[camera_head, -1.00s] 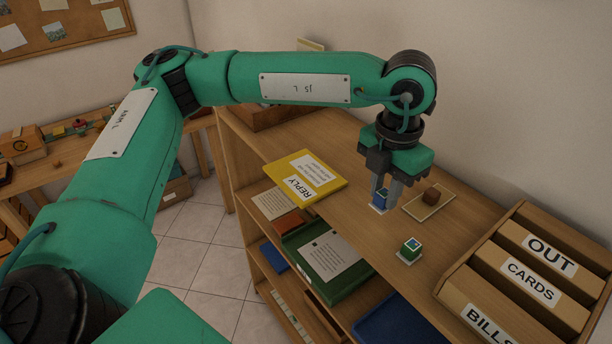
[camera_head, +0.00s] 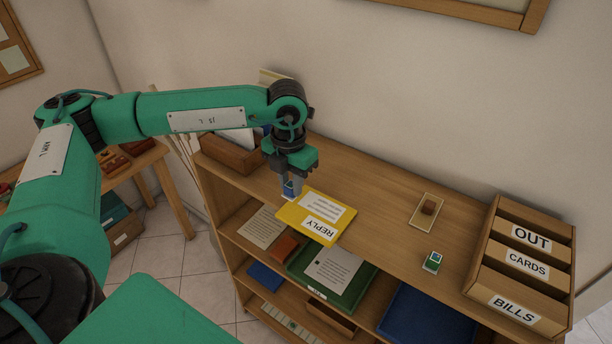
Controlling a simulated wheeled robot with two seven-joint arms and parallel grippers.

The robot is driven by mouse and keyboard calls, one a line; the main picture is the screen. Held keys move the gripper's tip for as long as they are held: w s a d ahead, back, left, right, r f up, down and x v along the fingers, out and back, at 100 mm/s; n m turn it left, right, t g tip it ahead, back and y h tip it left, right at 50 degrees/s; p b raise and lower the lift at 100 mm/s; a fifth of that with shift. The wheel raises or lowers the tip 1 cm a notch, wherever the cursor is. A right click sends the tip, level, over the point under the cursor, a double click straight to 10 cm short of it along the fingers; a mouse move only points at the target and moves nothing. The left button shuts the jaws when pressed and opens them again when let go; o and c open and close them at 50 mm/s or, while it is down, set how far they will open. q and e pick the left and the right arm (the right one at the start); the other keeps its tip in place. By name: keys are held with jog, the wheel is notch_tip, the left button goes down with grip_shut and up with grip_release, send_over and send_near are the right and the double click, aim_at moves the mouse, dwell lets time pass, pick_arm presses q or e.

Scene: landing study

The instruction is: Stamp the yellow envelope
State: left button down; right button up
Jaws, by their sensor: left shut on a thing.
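The yellow envelope (camera_head: 299,212) lies on the shelf top, with a white label reading REPLY and a second white label of small print. My left gripper (camera_head: 289,193) points down at the envelope's far left corner. It is shut on a small blue stamp (camera_head: 289,185), partly hidden by the fingers. I cannot tell whether the stamp touches the envelope or is just above it. A small green stamp (camera_head: 432,262) stands on the shelf top to the right. My right gripper is not in view.
A small tray (camera_head: 419,219) holding a brown block lies towards the back. A wooden sorter (camera_head: 477,272) marked OUT, CARDS and BILLS stands at the right. A wooden box (camera_head: 226,153) sits behind the gripper at the left. The shelf top between envelope and tray is clear.

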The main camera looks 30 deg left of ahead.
aim_at(291, 197)
pick_arm(q)
jog(key=shift+a+f, duration=0.15)
jog(key=shift+w+f+b, duration=0.1)
jog(key=shift+f+b, duration=0.2)
jog(key=shift+f, duration=0.3)
notch_tip(291, 197, down, 2)
jog(key=shift+f+b, duration=0.25)
jog(key=shift+b, duration=0.2)
jog(key=shift+f, duration=0.4)
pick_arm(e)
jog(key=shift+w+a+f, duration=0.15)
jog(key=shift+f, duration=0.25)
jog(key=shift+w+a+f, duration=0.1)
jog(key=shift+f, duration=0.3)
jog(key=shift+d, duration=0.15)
